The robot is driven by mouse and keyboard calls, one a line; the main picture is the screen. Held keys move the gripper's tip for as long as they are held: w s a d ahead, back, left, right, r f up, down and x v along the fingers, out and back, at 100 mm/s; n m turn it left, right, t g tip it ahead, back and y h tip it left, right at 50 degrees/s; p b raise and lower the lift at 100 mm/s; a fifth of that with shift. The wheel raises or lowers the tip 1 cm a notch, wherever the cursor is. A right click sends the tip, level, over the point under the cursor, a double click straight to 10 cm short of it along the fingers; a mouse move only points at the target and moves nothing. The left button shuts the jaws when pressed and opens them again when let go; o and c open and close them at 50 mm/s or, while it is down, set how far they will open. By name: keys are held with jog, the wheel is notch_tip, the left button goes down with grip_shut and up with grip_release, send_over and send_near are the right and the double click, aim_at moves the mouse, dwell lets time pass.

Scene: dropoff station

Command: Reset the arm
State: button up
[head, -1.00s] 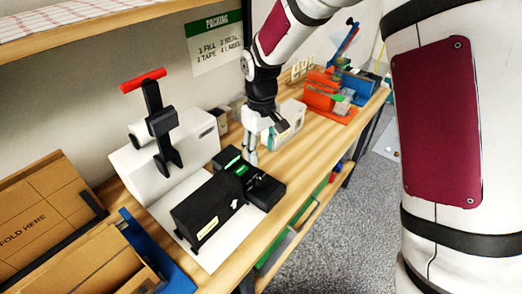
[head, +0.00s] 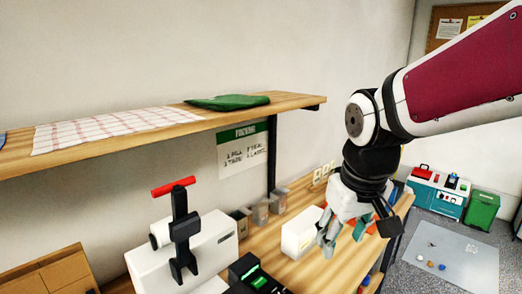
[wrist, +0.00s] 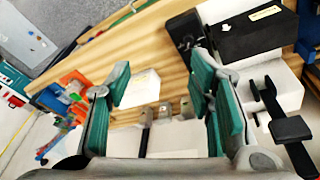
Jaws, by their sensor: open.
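My gripper (head: 340,240) hangs at the end of my arm over the right part of the wooden workbench (head: 275,236) in the head view. Its fingers point down. In the wrist view my gripper (wrist: 163,100) shows two teal-padded fingers spread apart with nothing between them. A white box (head: 301,232) stands on the bench just left of the fingers. It also shows beyond the left finger in the wrist view (wrist: 138,90).
A white press with a red handle (head: 173,187) and a black device (head: 252,274) are on the bench. A shelf with a checked cloth (head: 110,128) and green cloth (head: 228,102) is above. Toy-like cases (head: 440,190) and a green bin (head: 482,212) stand far right.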

jog(key=s+d+r+m+t, duration=0.1)
jog(key=s+d+r, duration=0.1)
jog(key=s, duration=0.5)
jog(key=s+d+r+m+t, duration=0.1)
jog(key=s+d+r+m, duration=0.1)
jog(key=s, duration=0.4)
jog(key=shift+s+d+t, duration=0.2)
jog(key=shift+s+t, duration=0.1)
jog(key=shift+s, duration=0.1)
jog(key=shift+a, duration=0.1)
dwell(0.5)
